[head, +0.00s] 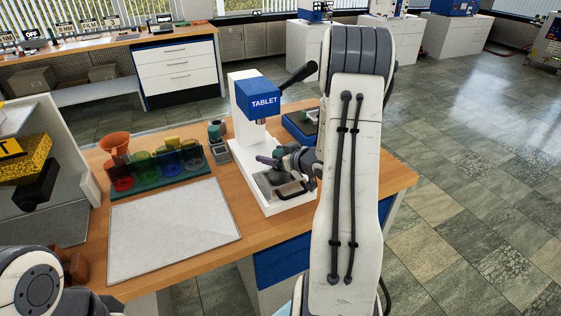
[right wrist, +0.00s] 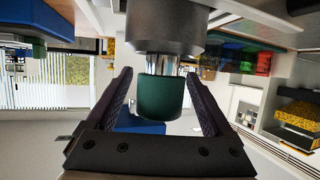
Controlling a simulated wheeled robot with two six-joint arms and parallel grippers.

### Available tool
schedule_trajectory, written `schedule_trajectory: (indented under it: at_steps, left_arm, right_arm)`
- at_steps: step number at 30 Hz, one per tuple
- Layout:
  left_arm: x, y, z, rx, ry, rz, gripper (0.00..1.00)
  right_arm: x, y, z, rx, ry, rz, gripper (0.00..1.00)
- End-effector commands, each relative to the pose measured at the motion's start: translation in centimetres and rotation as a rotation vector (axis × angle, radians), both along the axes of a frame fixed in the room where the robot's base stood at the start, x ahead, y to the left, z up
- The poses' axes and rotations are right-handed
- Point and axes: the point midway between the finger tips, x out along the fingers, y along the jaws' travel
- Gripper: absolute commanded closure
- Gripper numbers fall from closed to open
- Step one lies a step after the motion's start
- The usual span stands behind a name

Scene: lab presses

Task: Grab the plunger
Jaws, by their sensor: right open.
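The plunger (right wrist: 160,98) shows in the right wrist view as a dark green cap on a shiny metal stem, set in a thick grey cylinder (right wrist: 168,30). That view is upside down, so the cap points up. My right gripper (right wrist: 160,74) is open, with one dark finger on each side of the cap and visible gaps on both sides. In the head view my right gripper (head: 273,167) is at the white press (head: 246,150) labelled TABLET, low over its base; the plunger is hard to make out there. My left gripper is not in view.
A dark green rack (head: 160,176) with coloured cups stands left of the press. A grey mat (head: 175,228) lies clear in front. A blue device (head: 296,131) sits behind my right gripper. The press's black lever (head: 297,76) sticks up to the right.

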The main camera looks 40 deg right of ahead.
Motion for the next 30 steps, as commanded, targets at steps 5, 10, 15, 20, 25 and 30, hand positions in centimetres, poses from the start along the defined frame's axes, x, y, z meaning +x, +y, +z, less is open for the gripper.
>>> schedule_trajectory:
  at_steps: [5,10,15,20,25,30]
  left_arm:
    - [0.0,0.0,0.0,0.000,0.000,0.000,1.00]
    - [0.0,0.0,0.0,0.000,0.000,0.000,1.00]
    - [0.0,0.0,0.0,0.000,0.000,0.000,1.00]
    - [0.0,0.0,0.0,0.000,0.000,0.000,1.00]
    - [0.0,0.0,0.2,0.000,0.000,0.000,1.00]
    - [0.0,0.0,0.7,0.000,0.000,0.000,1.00]
  right_arm:
    - [-0.1,-0.1,0.0,0.000,0.000,-0.001,0.33]
    - [-0.1,-0.1,0.0,0.000,0.000,-0.001,0.98]
    - [-0.1,-0.1,0.1,-0.001,-0.002,-0.002,1.00]
    - [-0.1,-0.1,0.4,-0.002,-0.002,0.000,1.00]
    - [-0.1,-0.2,3.0,-0.007,-0.006,0.000,1.00]
    - [0.0,-0.1,6.6,-0.007,-0.007,0.001,1.00]
